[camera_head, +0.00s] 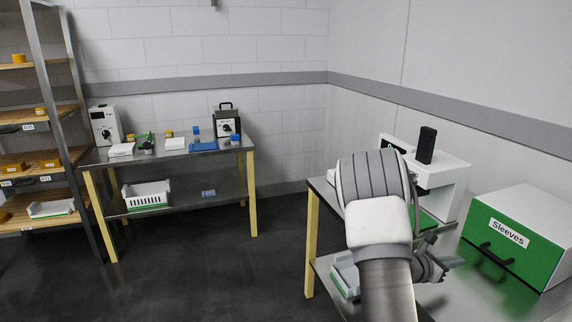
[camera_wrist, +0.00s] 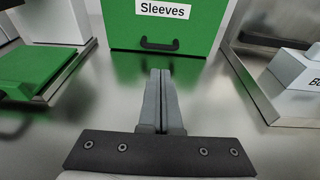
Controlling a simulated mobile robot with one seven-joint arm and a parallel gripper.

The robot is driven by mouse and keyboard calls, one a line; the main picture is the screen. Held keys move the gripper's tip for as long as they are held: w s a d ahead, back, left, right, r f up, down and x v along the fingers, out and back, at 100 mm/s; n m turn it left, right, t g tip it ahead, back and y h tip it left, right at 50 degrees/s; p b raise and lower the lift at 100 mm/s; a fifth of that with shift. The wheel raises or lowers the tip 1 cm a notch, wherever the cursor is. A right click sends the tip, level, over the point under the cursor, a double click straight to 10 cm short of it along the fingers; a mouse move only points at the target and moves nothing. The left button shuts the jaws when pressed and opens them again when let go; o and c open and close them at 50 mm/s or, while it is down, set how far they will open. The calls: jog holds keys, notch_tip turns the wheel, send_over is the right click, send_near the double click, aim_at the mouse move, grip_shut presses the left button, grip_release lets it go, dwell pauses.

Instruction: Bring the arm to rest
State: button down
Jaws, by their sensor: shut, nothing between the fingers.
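My gripper (camera_wrist: 160,92) is shut and empty in the wrist view, its two grey fingers together above the bare metal table top. It points toward the front of the green and white box labelled "Sleeves" (camera_wrist: 160,22), apart from its black handle. In the head view my gripper (camera_head: 440,266) is at the lower right, partly hidden behind my arm. My arm is bent over the right-hand metal table (camera_head: 322,190), which it partly hides.
The Sleeves box (camera_head: 513,238) stands on the right table. A white press-like machine (camera_head: 455,172) with a black top part stands behind my arm. A second table (camera_head: 190,157) with small items and a shelf rack (camera_head: 62,130) stand at the left. Dark floor between the tables is clear.

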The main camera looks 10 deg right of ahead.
jog(key=s+a+r+m+g+y, duration=0.1)
jog(key=s+a+r+m+y, duration=0.2)
jog(key=s+a+r+m, duration=0.25)
jog(key=s+a+r+m+g+y, duration=0.1)
jog(key=s+a+r+m+y, duration=0.1)
jog(key=a+r+m, duration=0.55)
jog(key=s+a+r+m+t+y, duration=0.1)
jog(key=s+a+m+t+y, duration=0.15)
jog(key=a, duration=0.75)
jog(key=s+a+r+m+t+y, duration=0.2)
jog(key=s+a+y, duration=0.2)
jog(key=a, duration=0.6)
jog(key=s+a+r+m+t+y, duration=0.1)
jog(key=s+a+m+t+y, duration=0.2)
jog(key=a, duration=0.7)
notch_tip(320, 180, up, 17)
jog(key=n+g+p, duration=0.1)
jog(key=p, duration=1.5)
jog(key=shift+s+a+f+y+p, duration=0.2)
jog(key=shift+y+p, duration=0.1)
jog(key=shift+y, duration=0.15)
jog(key=shift+d+g, duration=0.2)
jog(key=shift+g, duration=0.05)
